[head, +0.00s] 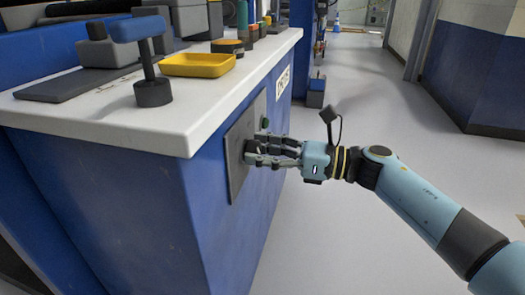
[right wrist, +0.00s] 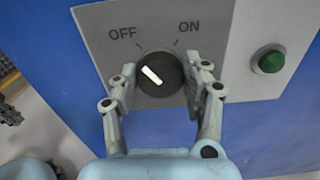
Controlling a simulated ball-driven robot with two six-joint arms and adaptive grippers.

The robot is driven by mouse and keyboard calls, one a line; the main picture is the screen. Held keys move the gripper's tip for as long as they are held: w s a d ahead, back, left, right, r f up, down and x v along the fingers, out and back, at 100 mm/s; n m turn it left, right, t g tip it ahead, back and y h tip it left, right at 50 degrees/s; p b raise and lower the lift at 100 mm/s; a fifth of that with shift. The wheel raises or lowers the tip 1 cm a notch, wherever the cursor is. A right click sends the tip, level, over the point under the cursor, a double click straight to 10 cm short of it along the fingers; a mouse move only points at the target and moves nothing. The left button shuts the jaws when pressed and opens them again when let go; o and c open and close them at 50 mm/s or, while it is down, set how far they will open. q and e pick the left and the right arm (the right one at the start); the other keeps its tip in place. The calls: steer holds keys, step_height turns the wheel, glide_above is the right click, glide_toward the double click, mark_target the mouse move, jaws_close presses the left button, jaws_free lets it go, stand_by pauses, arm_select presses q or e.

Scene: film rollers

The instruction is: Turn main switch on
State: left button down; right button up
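The main switch is a round dark knob (right wrist: 160,73) on a grey panel between the words OFF and ON. Its white mark slants up and left, toward OFF. My right gripper (right wrist: 165,70) has one finger on each side of the knob, close against it, and looks shut on it. In the head view my right gripper (head: 258,150) reaches from the right to the panel (head: 238,185) on the blue bench side, and its fingers partly hide the knob. My left gripper is out of view.
A green button (right wrist: 268,60) sits on a lighter panel right of the switch. The white bench top (head: 120,128) overhangs the panel and carries a yellow tray (head: 197,66) and a blue-topped stand (head: 150,60). Grey floor (head: 400,130) is clear to the right.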

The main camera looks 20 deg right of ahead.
steer(key=c, duration=0.3)
steer(key=shift+c, duration=0.2)
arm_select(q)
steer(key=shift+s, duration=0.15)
arm_select(e)
steer(key=shift+m, duration=0.3)
steer(key=shift+w+m+p, duration=0.1)
steer(key=shift+m+p, duration=0.45)
steer(key=shift+m, duration=0.45)
steer(key=m+p, duration=0.3)
steer(key=m, duration=0.6)
steer(key=shift+w+d+p, duration=0.1)
steer(key=shift+d+p, duration=0.05)
steer(key=shift+p, duration=0.2)
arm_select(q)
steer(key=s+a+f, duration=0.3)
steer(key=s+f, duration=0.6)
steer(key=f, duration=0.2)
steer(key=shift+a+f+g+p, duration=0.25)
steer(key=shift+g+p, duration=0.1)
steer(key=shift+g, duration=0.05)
arm_select(e)
steer(key=shift+f+m, duration=0.2)
steer(key=shift+m, duration=1)
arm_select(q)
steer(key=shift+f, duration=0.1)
arm_select(e)
steer(key=o, duration=1.2)
steer(key=shift+c, duration=0.2)
